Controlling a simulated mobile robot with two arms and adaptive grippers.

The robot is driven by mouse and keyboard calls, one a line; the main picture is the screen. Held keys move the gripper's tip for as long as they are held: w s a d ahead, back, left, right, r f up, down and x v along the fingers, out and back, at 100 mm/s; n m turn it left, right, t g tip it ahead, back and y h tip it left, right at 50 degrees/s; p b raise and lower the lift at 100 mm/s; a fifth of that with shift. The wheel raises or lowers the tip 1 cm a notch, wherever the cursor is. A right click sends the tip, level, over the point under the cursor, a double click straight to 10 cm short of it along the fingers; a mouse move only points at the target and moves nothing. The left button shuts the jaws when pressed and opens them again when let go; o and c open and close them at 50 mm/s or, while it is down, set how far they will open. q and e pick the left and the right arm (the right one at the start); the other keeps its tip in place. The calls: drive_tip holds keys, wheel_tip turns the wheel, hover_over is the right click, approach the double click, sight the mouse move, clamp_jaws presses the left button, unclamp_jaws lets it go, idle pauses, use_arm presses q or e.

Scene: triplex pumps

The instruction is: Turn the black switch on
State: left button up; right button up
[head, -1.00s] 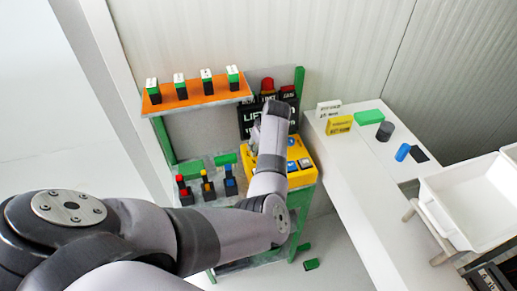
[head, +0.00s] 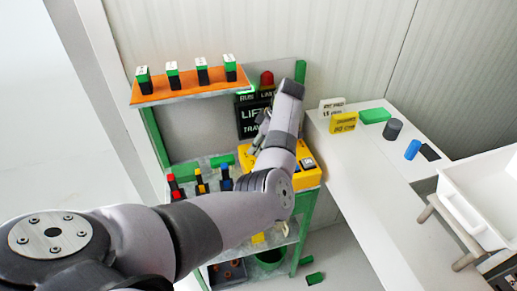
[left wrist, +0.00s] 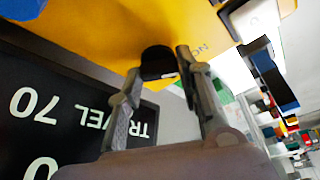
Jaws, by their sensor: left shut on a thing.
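The black switch (left wrist: 158,62) sits on the yellow panel (left wrist: 100,25) in the left wrist view, with the lettering "ON" beside it. My left gripper (left wrist: 160,72) has its two fingers on either side of the switch and is shut on it. In the head view my left gripper (head: 254,148) reaches down to the yellow panel (head: 310,180), and my arm hides the switch and much of the panel. My right gripper is in neither view.
A black display (head: 252,122) stands behind the panel. An orange shelf (head: 190,92) carries several green-and-black blocks. Red, yellow and blue-topped levers (head: 226,178) stand left of the panel. A white table (head: 350,165) lies to the right.

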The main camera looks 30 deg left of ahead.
use_arm(q)
drive_tip(key=shift+w+r, duration=0.1)
drive_tip(key=shift+r, duration=0.05)
idle(0.3)
drive_tip(key=o, duration=1.2)
drive_tip(key=shift+c, duration=0.2)
